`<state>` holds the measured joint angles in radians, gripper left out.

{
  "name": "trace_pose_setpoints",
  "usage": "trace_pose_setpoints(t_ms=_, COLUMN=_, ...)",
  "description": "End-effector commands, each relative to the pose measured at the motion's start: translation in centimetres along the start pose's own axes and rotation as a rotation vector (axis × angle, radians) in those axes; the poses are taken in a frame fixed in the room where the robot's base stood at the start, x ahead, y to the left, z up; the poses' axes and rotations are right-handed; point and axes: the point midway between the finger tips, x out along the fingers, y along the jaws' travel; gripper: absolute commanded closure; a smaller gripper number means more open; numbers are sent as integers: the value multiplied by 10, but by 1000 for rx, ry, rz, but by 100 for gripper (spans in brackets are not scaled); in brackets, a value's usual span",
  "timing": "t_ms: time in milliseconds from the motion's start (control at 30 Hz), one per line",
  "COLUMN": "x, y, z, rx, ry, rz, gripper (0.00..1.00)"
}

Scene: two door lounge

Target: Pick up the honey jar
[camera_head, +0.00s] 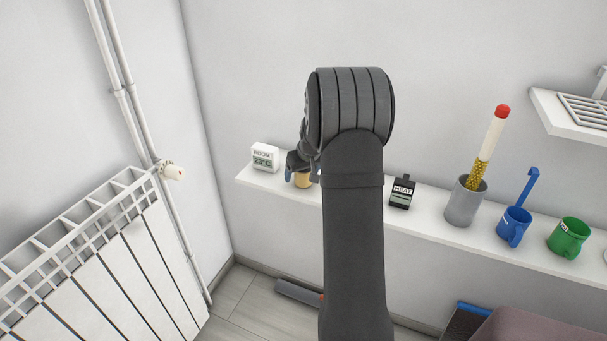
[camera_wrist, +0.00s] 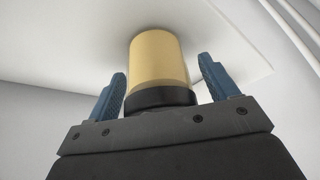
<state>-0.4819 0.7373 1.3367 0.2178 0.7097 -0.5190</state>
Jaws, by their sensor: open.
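The honey jar (camera_wrist: 158,60) is a yellow-tan cylinder with a dark band at the end nearer my gripper, in the wrist view. It stands on a white shelf (camera_wrist: 60,75). In the head view part of the jar (camera_head: 303,181) shows near the shelf's left end, and my arm and gripper hide the rest. My gripper (camera_head: 299,168) is open at the jar. In the wrist view the blue fingers of my gripper (camera_wrist: 163,78) are on either side of the jar, with a visible gap at each side.
A white room thermometer (camera_head: 265,157) stands close left of the jar. Right of my arm are a black HEAT device (camera_head: 402,192), a grey holder (camera_head: 464,204) with a red-tipped stick, a blue mug (camera_head: 513,226) and a green mug (camera_head: 569,238). A radiator (camera_head: 100,250) stands at left.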

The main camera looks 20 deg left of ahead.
Motion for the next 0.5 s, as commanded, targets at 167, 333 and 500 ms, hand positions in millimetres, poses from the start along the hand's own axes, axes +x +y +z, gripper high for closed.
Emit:
trace_pose_setpoints(t_ms=167, x=0, y=0, z=0, rx=0, ry=1, rz=0, gripper=25)
trace_pose_setpoints(t_ms=333, x=-1, y=0, z=0, rx=0, ry=1, rz=0, gripper=58)
trace_pose_setpoints(t_ms=500, x=-1, y=0, z=-1, rx=0, ry=2, rz=0, gripper=78)
